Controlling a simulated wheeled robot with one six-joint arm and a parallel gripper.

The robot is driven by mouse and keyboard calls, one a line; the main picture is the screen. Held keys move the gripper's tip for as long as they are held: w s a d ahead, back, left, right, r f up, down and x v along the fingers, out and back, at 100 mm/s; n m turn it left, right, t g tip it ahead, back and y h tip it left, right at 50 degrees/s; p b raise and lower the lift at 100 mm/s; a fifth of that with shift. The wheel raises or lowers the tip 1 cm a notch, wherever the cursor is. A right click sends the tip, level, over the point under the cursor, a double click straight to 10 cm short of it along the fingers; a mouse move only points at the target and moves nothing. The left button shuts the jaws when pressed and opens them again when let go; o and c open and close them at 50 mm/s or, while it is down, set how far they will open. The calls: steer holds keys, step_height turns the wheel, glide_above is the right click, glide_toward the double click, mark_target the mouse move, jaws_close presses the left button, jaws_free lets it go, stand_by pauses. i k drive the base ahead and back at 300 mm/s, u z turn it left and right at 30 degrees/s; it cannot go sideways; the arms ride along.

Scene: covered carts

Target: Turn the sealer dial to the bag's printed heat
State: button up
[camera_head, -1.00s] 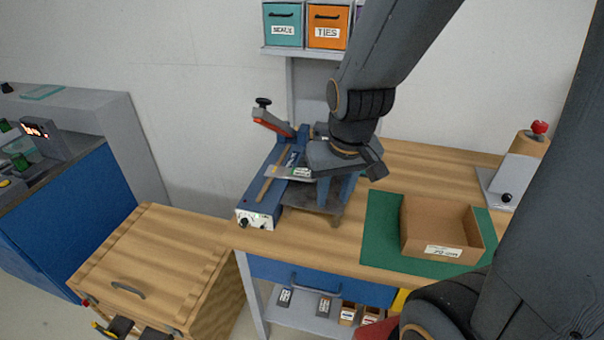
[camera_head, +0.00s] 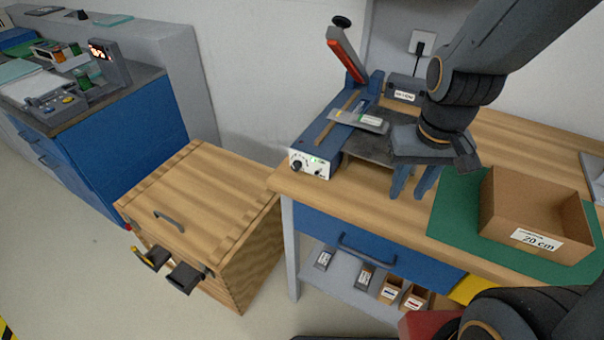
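The blue sealer (camera_head: 322,141) stands at the left of the wooden bench, its red-handled lever (camera_head: 345,55) raised. Its white front panel has a dark dial (camera_head: 297,165), a small green light and another small knob. The dial's setting is too small to read. A grey bag (camera_head: 345,121) with a white label lies across the sealer's bed; its print is not legible. My gripper (camera_head: 414,184) points down, right of the sealer and apart from the dial. Its two blue fingers show a gap with nothing seen between them.
A cardboard box (camera_head: 535,215) labelled 20 cm sits on a green mat (camera_head: 455,213) to the right. A wooden covered cart (camera_head: 205,200) stands left of the bench. Another blue cabinet (camera_head: 125,150) is farther left. Clear floor shows in front.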

mark_target(296, 165)
steer(key=z, duration=0.45)
steer(key=k, duration=1.3)
steer(key=u, duration=0.8)
steer(key=i, duration=0.5)
steer(key=z, duration=0.05)
